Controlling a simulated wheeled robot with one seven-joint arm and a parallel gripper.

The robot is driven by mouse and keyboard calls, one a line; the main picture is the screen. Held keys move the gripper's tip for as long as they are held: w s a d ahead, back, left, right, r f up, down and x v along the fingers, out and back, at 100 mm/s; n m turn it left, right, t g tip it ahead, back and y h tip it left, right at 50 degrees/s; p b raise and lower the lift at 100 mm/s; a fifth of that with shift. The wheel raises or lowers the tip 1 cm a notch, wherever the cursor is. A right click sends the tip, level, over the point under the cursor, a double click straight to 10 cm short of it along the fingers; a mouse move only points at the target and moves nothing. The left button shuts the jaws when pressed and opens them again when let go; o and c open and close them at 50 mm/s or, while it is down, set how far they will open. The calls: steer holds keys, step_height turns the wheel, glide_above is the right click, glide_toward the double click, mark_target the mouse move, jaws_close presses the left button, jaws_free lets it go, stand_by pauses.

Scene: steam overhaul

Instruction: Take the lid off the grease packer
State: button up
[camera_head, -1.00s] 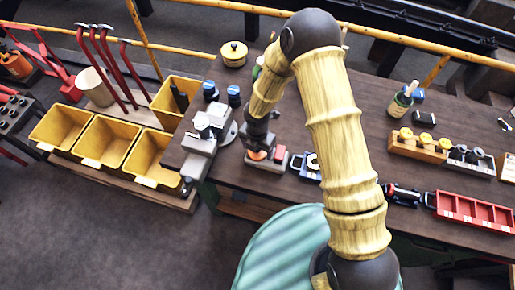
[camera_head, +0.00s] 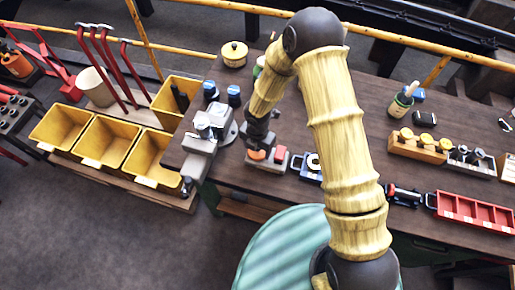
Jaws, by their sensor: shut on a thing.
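My gripper (camera_head: 257,143) is low over the left part of the dark workbench, pointing down. It is shut at an orange round piece (camera_head: 256,155) on a small grey block. The fingertips are small and partly hidden by my arm, so the exact hold is hard to see. A round yellow pot with a lid and dark knob (camera_head: 234,52) stands at the back left of the bench, apart from my gripper. I cannot tell for sure which of these is the grease packer.
A grey vise (camera_head: 208,128) is close left of my gripper. A blue-handled item (camera_head: 308,166) lies close right. Yellow bins (camera_head: 105,140) stand left of the bench. A wooden rack with yellow pieces (camera_head: 418,148) and a red tray (camera_head: 474,211) are at the right.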

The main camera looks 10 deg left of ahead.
step_height(320, 180, up, 10)
steer(key=shift+f+b, duration=0.15)
steer(key=shift+b, duration=0.65)
steer(key=shift+d, duration=0.1)
